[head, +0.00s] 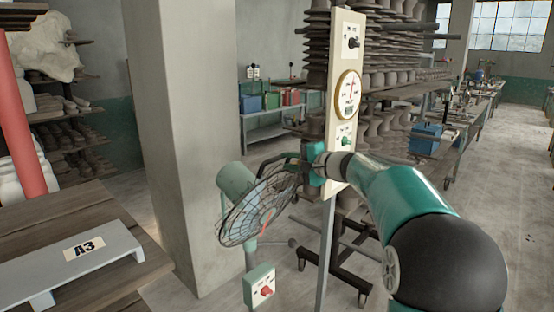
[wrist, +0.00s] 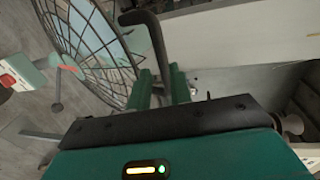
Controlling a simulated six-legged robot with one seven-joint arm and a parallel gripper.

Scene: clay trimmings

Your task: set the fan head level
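The fan head (head: 257,205) has a round wire cage and a green motor housing (head: 236,181) at its upper left. It is tilted, with the cage facing partly downward; the cage also fills the upper left of the wrist view (wrist: 92,45). A black bar handle (wrist: 157,42) stands out from the cage. My gripper (head: 301,166) is at this handle, at the cage's upper right. In the wrist view the handle runs between the two green fingers (wrist: 162,88), which appear closed on it. The exact contact is partly hidden.
A cream panel with a round gauge (head: 348,95) and knobs stands on a post just behind my gripper. A switch box (head: 260,286) with a red knob is on the fan stand. A concrete pillar (head: 185,130) is at left, beside a wooden table (head: 75,215).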

